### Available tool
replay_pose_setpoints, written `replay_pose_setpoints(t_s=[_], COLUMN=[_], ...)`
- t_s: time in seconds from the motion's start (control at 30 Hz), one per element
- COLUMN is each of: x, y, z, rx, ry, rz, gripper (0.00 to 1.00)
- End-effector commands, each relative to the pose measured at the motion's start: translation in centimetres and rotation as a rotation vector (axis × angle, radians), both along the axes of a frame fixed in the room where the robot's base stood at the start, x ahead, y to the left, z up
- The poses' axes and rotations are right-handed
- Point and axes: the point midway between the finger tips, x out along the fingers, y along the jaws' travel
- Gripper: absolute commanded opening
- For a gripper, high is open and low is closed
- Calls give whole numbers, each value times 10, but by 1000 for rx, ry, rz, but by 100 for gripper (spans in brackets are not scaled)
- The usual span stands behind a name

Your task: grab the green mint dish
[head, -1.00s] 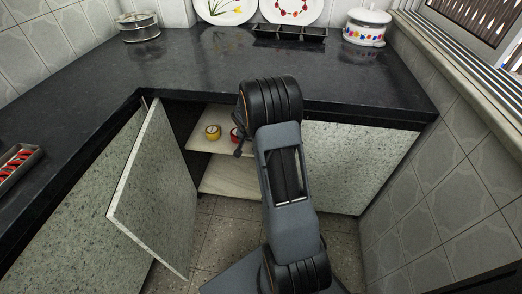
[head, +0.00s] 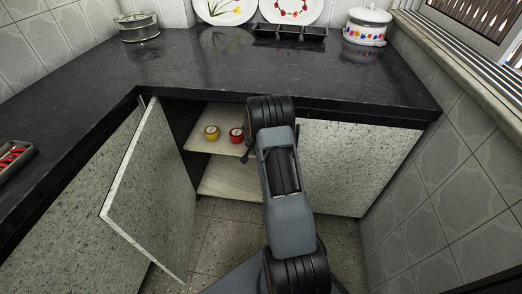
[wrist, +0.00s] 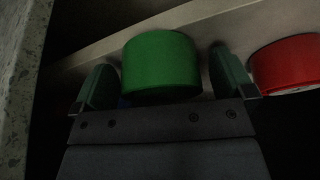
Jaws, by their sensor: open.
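The green mint dish (wrist: 160,64) is a round, straight-sided green piece in the wrist view, standing on a pale shelf (wrist: 75,58). My gripper (wrist: 162,62) is open, with one finger on each side of the dish and its dark palm below it in the picture. A gap shows between the dish and each finger; I cannot tell how deep the dish sits between them. In the head view I do not see the green dish or the fingers; my arm covers the right part of the cabinet opening.
A red dish (wrist: 288,66) stands just right of my right finger. In the head view, a yellow dish (head: 211,132) and a red dish (head: 236,135) stand on the upper shelf (head: 222,116). An open cabinet door (head: 145,190) bounds the left; the black counter (head: 190,75) overhangs.

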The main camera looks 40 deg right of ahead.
Motion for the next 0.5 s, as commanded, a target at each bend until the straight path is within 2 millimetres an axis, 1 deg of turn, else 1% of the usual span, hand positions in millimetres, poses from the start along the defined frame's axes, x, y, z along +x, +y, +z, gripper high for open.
replay_pose_setpoints(t_s=[0.2, 0.27, 0.5], x=[0, 0, 0], y=[0, 0, 0], z=[0, 0, 0], rx=[0, 0, 0], ry=[0, 0, 0], rz=[0, 0, 0], gripper=[100, 95, 72])
